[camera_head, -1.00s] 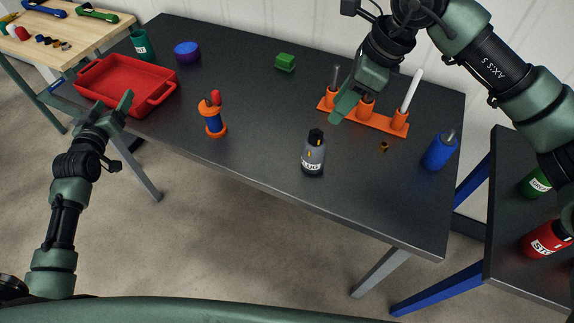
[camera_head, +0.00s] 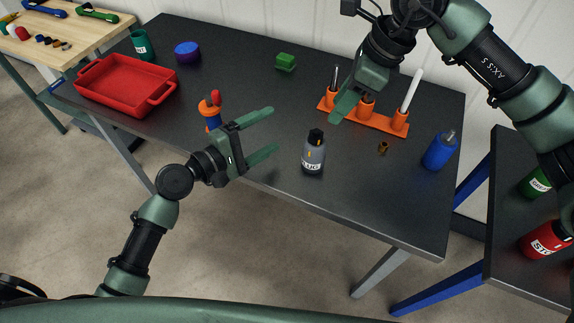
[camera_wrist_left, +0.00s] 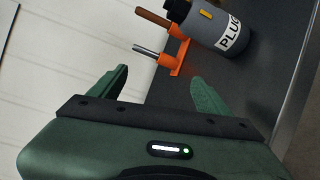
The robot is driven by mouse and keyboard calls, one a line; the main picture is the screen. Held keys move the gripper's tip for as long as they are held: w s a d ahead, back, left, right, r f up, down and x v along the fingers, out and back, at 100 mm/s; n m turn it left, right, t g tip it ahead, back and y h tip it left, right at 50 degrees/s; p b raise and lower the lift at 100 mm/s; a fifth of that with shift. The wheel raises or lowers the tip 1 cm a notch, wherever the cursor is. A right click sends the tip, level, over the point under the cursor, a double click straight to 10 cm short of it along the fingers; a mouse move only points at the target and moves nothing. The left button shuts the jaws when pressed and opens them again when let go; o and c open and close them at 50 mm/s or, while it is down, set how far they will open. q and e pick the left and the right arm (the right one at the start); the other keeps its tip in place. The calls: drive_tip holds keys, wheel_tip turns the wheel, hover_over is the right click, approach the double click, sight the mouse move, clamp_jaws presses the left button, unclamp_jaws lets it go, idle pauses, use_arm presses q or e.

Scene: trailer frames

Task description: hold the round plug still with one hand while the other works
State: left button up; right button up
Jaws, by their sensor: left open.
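The round plug (camera_head: 313,158) is a grey cylinder with a black top and a white label. It stands upright on the dark table near the front edge. It also shows at the top of the left wrist view (camera_wrist_left: 222,24). My left gripper (camera_head: 274,129) is open and empty, just left of the plug, with its fingers pointing towards it and apart from it. My right gripper (camera_head: 343,106) is at the left part of the orange rack (camera_head: 384,124), behind the plug. Whether its fingers are open or shut is hidden.
An orange-and-blue object (camera_head: 212,112) stands behind my left gripper. A red tray (camera_head: 90,91) is at the left, and a blue bottle (camera_head: 438,150) at the right. A small brown piece (camera_head: 383,148) lies before the rack. A green block (camera_head: 285,62) sits at the back.

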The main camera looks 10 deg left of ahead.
sight(304, 158)
use_arm(q)
drive_tip(key=s+d+f+n, duration=0.1)
drive_tip(key=n, duration=0.2)
drive_tip(key=s+d+f+n+h, duration=0.1)
drive_tip(key=s+d+f+n, duration=0.1)
drive_tip(key=n, duration=0.2)
drive_tip(key=s+d+f+n+g+h, duration=0.1)
drive_tip(key=d+f+n, duration=0.1)
drive_tip(key=n, duration=0.2)
drive_tip(key=shift+s, duration=0.2)
drive_tip(key=shift+s+d+f+n+h, duration=0.2)
drive_tip(key=shift+d+n+h, duration=0.25)
drive_tip(key=shift+n, duration=0.65)
drive_tip(key=x, duration=0.7)
drive_tip(key=shift+w+d, duration=0.15)
drive_tip(key=shift+d, duration=0.05)
drive_tip(key=c, duration=1.6)
